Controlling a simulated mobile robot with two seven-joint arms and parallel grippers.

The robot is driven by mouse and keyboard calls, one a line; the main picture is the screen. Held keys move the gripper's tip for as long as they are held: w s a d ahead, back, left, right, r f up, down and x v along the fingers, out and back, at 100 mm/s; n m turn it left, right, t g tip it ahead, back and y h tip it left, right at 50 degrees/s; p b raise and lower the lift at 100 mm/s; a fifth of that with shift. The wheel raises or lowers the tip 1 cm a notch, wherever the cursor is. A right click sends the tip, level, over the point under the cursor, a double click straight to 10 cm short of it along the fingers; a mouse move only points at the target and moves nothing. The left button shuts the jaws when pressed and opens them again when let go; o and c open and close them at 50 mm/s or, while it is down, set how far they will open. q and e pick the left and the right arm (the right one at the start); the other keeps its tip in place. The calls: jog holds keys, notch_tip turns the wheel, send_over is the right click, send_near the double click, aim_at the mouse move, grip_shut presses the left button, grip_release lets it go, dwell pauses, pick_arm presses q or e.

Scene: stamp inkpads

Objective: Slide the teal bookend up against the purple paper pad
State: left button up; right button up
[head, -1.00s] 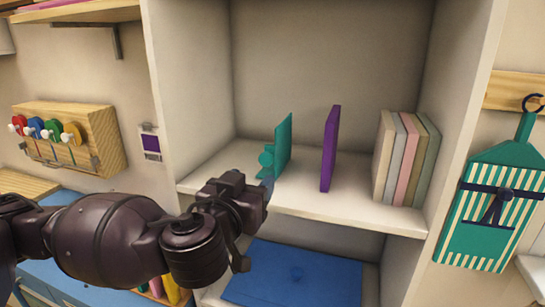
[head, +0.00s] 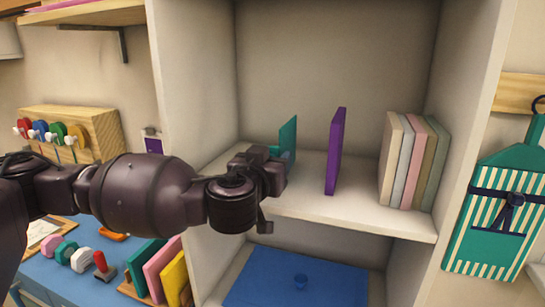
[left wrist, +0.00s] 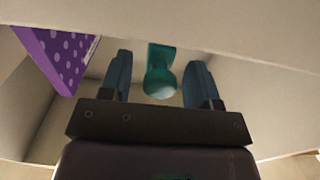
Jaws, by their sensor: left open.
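The teal bookend (head: 288,133) stands upright on the middle shelf, its lower part hidden behind my left gripper (head: 285,167). The purple paper pad (head: 335,150) stands upright to its right, with a gap of bare shelf between them. In the left wrist view the gripper (left wrist: 159,82) is open. The dotted purple pad (left wrist: 58,52) is at the upper left there. My right gripper is not in view.
Several pastel books (head: 412,160) stand at the right of the shelf (head: 350,215). The cubby's left wall (head: 190,80) is close to my left arm. A blue panel (head: 290,278) lies below. A striped apron (head: 510,210) hangs at right.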

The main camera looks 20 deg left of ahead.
pick_arm(q)
jog(key=shift+w, duration=0.65)
jog(key=shift+c, duration=0.3)
grip_shut()
